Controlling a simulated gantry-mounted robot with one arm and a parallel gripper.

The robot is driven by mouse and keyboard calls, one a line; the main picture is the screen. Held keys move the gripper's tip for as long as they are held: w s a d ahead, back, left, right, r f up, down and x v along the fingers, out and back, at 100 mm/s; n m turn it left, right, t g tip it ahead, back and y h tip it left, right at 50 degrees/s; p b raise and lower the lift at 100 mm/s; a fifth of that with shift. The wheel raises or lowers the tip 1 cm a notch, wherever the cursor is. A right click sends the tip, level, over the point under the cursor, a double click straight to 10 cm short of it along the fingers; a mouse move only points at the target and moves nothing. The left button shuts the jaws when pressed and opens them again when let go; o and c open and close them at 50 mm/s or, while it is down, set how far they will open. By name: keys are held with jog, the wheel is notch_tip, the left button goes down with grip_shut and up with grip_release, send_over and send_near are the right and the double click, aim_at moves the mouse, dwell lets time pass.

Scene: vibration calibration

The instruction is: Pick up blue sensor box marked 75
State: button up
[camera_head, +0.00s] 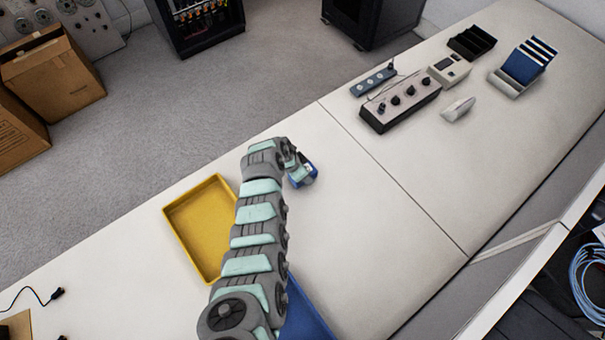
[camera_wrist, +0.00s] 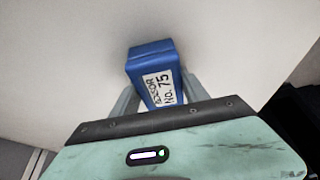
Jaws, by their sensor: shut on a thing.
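The blue sensor box (camera_wrist: 148,58) shows in the wrist view between my gripper's two grey fingers. Its white label reads "No. 75". My gripper (camera_wrist: 152,92) is shut on the box, with one finger on each side. In the head view the blue box (camera_head: 303,176) is at the end of my arm, just right of my gripper (camera_head: 296,168), over the white table. My gripper partly hides the box there. I cannot tell whether the box touches the table.
A yellow tray (camera_head: 171,211) lies left of my arm, and a blue tray (camera_head: 307,314) is partly hidden behind the arm. A control box with knobs (camera_head: 402,103), a small meter (camera_head: 450,69), a black tray (camera_head: 471,42) and a blue-panelled rack (camera_head: 527,62) stand at upper right. The table (camera_head: 400,260) is clear right of my arm.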

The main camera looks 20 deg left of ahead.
jog(key=c, duration=0.8)
jog(key=shift+r, duration=0.1)
